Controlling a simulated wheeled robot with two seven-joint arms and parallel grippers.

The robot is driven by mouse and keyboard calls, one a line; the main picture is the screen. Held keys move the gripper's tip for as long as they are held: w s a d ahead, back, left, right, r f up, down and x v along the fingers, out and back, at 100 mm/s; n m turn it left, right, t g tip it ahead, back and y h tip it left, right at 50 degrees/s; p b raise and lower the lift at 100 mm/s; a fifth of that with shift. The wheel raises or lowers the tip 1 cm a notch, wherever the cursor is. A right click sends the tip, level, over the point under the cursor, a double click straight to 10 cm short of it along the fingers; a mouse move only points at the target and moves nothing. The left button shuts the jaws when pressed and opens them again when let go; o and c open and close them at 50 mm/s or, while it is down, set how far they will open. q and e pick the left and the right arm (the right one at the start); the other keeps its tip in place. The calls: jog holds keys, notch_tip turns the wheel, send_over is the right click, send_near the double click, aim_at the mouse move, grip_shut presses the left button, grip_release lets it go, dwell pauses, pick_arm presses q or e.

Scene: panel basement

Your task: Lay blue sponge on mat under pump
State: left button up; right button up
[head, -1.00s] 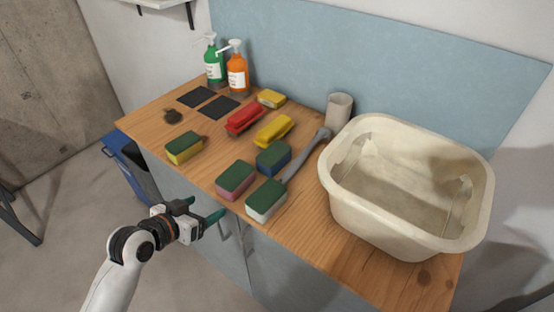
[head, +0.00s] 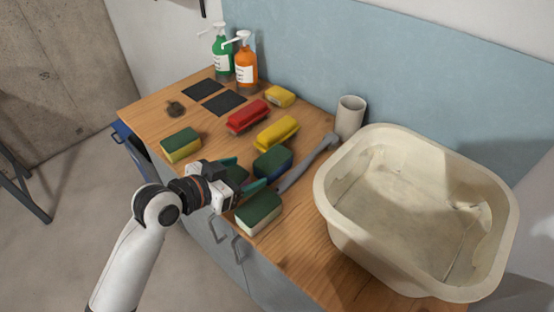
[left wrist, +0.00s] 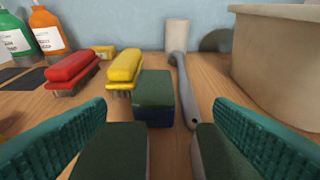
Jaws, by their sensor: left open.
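The blue sponge (head: 273,162), with a dark green top, lies on the wooden counter in the head view. It also shows straight ahead in the left wrist view (left wrist: 153,98). My left gripper (head: 246,172) is open, just in front of the blue sponge, with its teal fingers pointing toward it and nothing gripped. Two dark mats, one (head: 203,89) before the green pump bottle (head: 221,56) and one (head: 224,103) before the orange pump bottle (head: 245,65), lie flat and bare at the back left. My right gripper is not in view.
A grey-handled brush (head: 308,162) lies right of the blue sponge. Red (head: 247,117) and yellow (head: 276,133) brushes lie behind it. A large cream tub (head: 345,235) fills the right.

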aim_at(266, 163)
pick_arm(q)
jog(key=x, duration=0.5)
jog(key=p+x, duration=0.1)
jog(key=x, duration=0.2)
jog(key=shift+w+a+f, duration=0.1)
jog(key=shift+w+a, duration=0.1)
jog(key=shift+a, duration=0.15)
jog(key=shift+w+d+f, duration=0.15)
jog(key=shift+w+d, duration=0.05)
jog(key=c, duration=1.1)
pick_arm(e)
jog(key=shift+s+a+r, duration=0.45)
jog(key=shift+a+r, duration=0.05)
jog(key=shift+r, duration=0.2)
